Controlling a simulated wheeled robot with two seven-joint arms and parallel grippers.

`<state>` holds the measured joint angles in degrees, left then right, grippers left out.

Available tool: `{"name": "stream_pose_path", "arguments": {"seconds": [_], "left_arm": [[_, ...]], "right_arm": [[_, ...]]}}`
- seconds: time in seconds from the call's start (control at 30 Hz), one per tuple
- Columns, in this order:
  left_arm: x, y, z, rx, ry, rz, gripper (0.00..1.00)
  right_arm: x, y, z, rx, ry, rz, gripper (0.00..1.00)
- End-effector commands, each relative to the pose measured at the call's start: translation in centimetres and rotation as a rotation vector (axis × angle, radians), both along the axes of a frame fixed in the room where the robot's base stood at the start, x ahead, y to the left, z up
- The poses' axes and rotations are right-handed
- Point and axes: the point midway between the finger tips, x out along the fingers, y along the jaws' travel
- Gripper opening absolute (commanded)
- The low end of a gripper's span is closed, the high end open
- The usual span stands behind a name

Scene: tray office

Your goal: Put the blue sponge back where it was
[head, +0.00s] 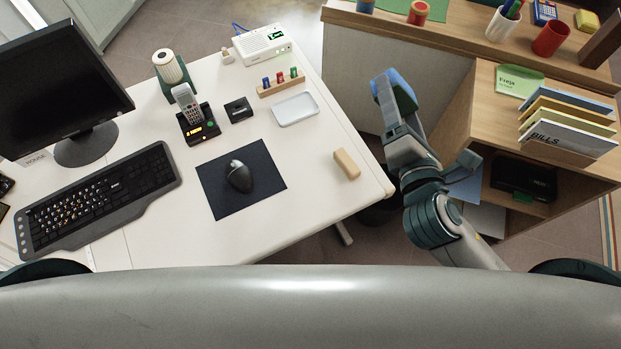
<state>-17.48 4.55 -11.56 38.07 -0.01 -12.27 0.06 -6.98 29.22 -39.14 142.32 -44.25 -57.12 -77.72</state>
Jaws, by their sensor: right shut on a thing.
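My right gripper (393,88) is shut on the blue sponge (402,80), which is mostly hidden by the fingers. It holds the sponge up beyond the desk's right edge, in front of the grey panel of the wooden shelf unit.
The white desk (275,220) carries an empty small white tray (295,109), a wooden block (346,164), a peg rack (281,83), a phone (187,103) and a mouse on a dark mat (215,200). The shelf unit (484,85) at right holds a letter rack (560,140), cups and a red mug (550,39).

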Motion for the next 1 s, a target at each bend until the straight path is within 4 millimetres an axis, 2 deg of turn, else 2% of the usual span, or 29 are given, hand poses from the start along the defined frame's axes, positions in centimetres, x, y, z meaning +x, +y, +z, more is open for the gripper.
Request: {"name": "stream_pose_path", "arguments": {"seconds": [0.2, 0.47, 0.77, 1.0], "left_arm": [[2.2, -0.9, -0.5, -0.014, -0.047, -0.001, 0.0], [4.8, -1.9, -0.7, -0.031, -0.103, -0.003, 0.0], [7.9, -3.0, -0.7, -0.05, -0.169, -0.003, 0.0], [10.7, -4.0, -0.5, -0.069, -0.233, -0.004, 0.0]], "right_arm": [[1.6, 4.7, -1.1, -0.013, 0.105, 0.086, 0.51], [2.1, 10.5, -2.4, -0.047, 0.269, 0.174, 0.51], [0.8, 16.4, -4.2, -0.111, 0.496, 0.252, 0.51], [-1.8, 19.9, -6.5, -0.182, 0.728, 0.293, 0.51]]}}
